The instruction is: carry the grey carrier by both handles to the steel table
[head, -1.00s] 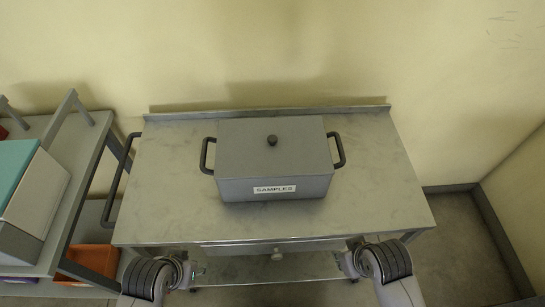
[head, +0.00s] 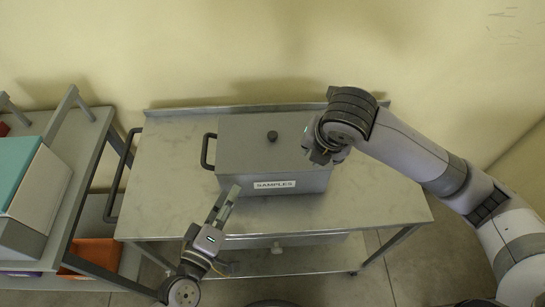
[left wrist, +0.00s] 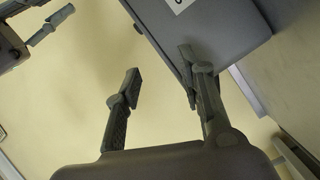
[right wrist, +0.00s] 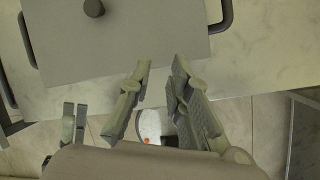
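The grey carrier (head: 250,155), a lidded box with a dark knob and a SAMPLES label, stands on a grey metal-topped stand (head: 170,190). I cannot tell if this stand is the steel table. The carrier's left handle (head: 205,151) is free; its right handle is hidden behind my right arm in the head view. My left gripper (head: 226,203) is open and empty, in front of the carrier's lower left corner; its fingers (left wrist: 160,62) stand apart. My right gripper (head: 318,155) is at the carrier's right end; its fingers (right wrist: 160,63) are apart and empty.
A shelf unit (head: 85,165) on the left holds a teal-topped white box (head: 35,190), with an orange bin (head: 92,256) low down. A dark push bar (head: 122,178) sticks out at the stand's left end. The stand's top is clear around the carrier.

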